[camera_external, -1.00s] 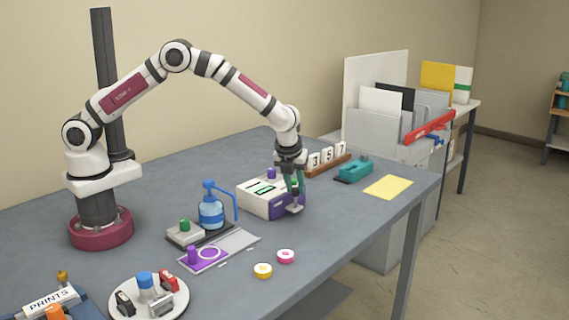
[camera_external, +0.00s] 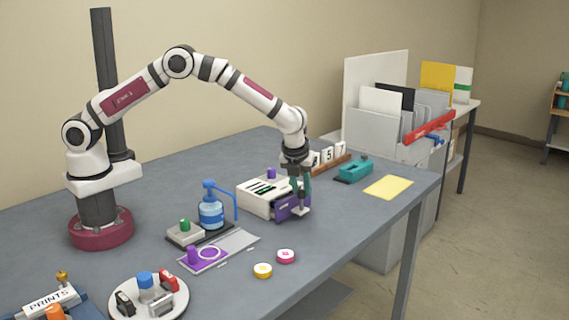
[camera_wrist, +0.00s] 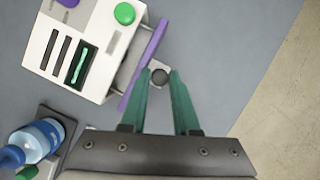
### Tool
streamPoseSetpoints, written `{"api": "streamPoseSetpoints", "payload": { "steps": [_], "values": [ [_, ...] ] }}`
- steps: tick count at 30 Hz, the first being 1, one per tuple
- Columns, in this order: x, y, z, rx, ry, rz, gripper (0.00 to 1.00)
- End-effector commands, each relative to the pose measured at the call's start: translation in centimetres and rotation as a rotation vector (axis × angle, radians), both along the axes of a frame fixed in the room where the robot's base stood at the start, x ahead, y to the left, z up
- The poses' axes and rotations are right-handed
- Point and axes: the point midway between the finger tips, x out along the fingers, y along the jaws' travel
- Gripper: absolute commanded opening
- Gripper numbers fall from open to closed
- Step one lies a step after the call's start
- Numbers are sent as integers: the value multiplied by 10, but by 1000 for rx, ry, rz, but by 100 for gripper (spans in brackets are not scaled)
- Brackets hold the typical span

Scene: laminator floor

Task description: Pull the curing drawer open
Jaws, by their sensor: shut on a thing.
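The curing unit (camera_external: 258,198) is a white box with slots on top, a purple knob and a green button (camera_wrist: 124,13). Its purple drawer (camera_external: 286,209) stands partly out from the front, with a gap between drawer front and box in the wrist view (camera_wrist: 147,58). My gripper (camera_external: 303,207) is at the drawer front, pointing down. In the wrist view my gripper (camera_wrist: 160,76) has its two green fingers shut on the dark round drawer handle (camera_wrist: 160,77). The fingers partly hide the handle.
A blue pump bottle (camera_external: 211,210) stands left of the unit. A purple-ended tray (camera_external: 212,252) and two round tokens, yellow (camera_external: 263,271) and pink (camera_external: 286,256), lie in front. A teal stapler-like tool (camera_external: 355,170) and yellow sheet (camera_external: 389,187) lie right. The table's edge is near the drawer.

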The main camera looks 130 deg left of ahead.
Motion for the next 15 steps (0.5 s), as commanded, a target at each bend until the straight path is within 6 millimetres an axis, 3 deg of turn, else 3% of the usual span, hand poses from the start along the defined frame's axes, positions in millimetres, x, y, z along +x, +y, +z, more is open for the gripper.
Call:
{"api": "streamPoseSetpoints", "payload": {
  "steps": [6,9,15],
  "values": [
    [50,2,-1,4,-1,-1,0],
    [63,1,0,4,-1,-1,0],
    [69,1,0,3,-1,-1,0]
  ]
}}
